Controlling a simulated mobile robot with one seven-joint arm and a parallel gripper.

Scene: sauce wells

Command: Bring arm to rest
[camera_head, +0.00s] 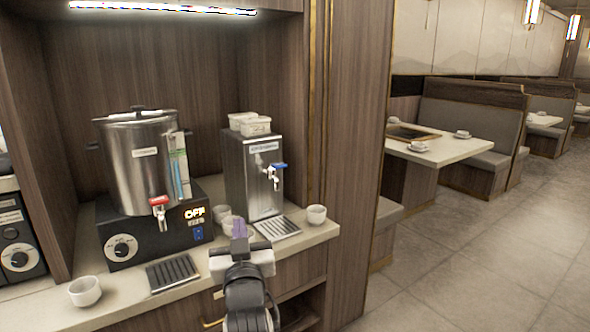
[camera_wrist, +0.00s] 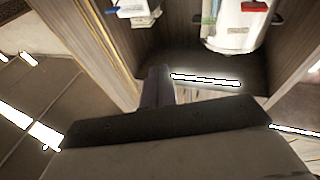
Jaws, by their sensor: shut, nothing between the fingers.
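My gripper (camera_head: 239,229) is in front of the counter's front edge in the head view, with its purple-grey fingers pointing up and in toward the alcove. The fingers are together and hold nothing. In the wrist view the fingers (camera_wrist: 157,86) show as one dark closed shape above the wide gripper body. My arm comes up from the bottom of the head view. The gripper hides part of the counter and of the small cups behind it.
A steel urn (camera_head: 140,165) with a red tap and a steel dispenser (camera_head: 250,180) with a blue tap stand on the counter (camera_head: 215,262). White cups (camera_head: 85,291) stand at the left, at the right (camera_head: 317,214) and behind my gripper. The floor (camera_head: 460,270) at right is clear.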

